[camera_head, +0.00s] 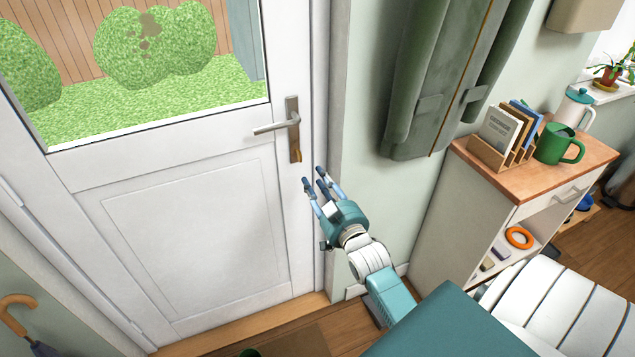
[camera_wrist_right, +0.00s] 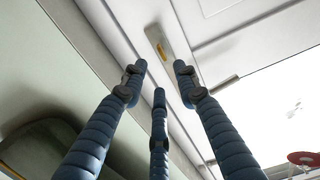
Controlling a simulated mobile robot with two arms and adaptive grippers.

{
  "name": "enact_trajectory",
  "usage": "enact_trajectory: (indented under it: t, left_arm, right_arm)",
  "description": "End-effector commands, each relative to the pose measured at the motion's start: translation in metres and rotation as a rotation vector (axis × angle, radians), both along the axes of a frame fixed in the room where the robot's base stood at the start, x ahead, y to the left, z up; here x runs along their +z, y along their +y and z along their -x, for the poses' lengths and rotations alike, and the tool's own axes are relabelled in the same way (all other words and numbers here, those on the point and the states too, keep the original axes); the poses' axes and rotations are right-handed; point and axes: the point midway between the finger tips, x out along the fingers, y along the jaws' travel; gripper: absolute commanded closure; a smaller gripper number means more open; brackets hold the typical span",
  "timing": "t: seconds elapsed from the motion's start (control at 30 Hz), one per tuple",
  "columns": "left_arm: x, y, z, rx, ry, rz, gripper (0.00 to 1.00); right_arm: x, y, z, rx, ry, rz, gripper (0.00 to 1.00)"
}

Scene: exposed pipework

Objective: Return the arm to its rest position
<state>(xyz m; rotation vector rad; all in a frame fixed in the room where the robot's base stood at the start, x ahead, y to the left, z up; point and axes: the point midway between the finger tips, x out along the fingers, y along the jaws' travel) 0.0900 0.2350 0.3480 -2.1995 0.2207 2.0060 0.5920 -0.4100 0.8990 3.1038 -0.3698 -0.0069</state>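My right gripper (camera_head: 318,180) is raised in front of the white door's right edge, a little below and to the right of the door handle (camera_head: 275,128). Its blue fingers are spread with nothing between them. In the right wrist view the gripper (camera_wrist_right: 160,76) shows three separate fingers pointing toward the door. The handle's metal plate (camera_wrist_right: 160,43) lies beyond the fingertips, with a small yellowish part on it. My right arm reaches in from the lower right. My left gripper is in neither view.
The white door (camera_head: 190,230) with a window is closed. A green coat-like hanging (camera_head: 430,75) is on the wall to the right. A cabinet (camera_head: 470,205) holds a green mug (camera_head: 556,145) and a card rack (camera_head: 488,155). An umbrella handle (camera_head: 15,300) shows at lower left.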

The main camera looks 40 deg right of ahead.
Motion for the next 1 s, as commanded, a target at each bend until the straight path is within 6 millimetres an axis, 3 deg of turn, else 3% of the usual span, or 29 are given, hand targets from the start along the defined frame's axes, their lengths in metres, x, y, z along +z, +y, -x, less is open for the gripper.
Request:
enact_trajectory:
  t: [0.5,0.6,0.67,0.77,0.87,1.0]
  left_arm:
    - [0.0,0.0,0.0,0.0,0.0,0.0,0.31]
    - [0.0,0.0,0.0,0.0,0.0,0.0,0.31]
    - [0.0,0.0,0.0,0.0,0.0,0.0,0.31]
    - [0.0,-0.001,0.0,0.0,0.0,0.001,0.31]
    - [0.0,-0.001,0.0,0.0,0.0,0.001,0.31]
    - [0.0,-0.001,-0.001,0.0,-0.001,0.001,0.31]
  right_arm:
    - [0.0,0.0,0.0,0.0,0.0,0.0,0.7]
    - [-0.015,0.003,0.001,0.005,0.028,-0.006,0.7]
    - [-0.037,0.008,0.002,0.01,0.066,-0.013,0.7]
    - [-0.093,0.021,0.01,0.028,0.171,-0.031,0.7]
    - [-0.165,0.041,0.029,0.054,0.308,-0.048,0.7]
    - [-0.26,0.071,0.071,0.094,0.502,-0.067,0.7]
